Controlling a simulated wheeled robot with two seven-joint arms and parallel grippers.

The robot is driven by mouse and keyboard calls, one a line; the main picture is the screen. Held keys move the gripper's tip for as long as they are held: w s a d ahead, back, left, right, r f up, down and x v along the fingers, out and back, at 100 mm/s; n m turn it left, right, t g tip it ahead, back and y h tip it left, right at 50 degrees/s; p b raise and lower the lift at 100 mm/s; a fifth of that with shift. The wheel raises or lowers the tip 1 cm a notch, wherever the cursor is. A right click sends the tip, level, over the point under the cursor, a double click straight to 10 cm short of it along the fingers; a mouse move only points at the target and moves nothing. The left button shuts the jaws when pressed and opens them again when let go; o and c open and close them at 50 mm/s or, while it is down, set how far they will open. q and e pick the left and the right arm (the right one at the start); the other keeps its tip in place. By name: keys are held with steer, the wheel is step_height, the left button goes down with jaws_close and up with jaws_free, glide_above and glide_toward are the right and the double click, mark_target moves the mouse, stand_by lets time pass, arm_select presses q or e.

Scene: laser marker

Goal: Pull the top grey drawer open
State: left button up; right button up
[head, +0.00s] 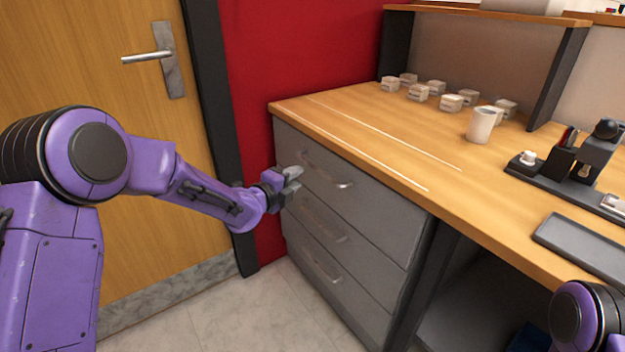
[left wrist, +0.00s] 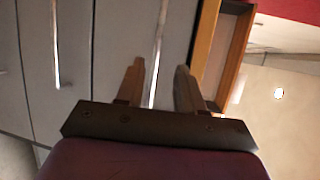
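The top grey drawer (head: 355,202) is the uppermost of three in the cabinet under the wooden worktop, and its front looks flush with those below. Its silver bar handle (head: 335,181) shows to the right of my left gripper (head: 294,179), which is near the drawer's left part. In the left wrist view the left gripper (left wrist: 160,82) is open, its two fingers apart. The handle (left wrist: 157,50) lines up with the gap between them. I cannot tell whether the fingertips reach around the bar. My right gripper is out of view.
Two lower drawers (head: 325,235) sit beneath. On the worktop (head: 395,140) stand several small white boxes (head: 420,92), a white mug (head: 481,125) and a dark desk organizer (head: 562,160). A wooden door (head: 120,200) is at the left. The floor (head: 250,315) before the drawers is clear.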

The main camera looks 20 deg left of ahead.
mark_target(314, 168)
arm_select(q)
steer(key=x, duration=0.9)
steer(key=shift+w+f, duration=0.2)
steer(key=shift+w, duration=0.1)
steer(key=shift+d, duration=0.1)
jaws_close()
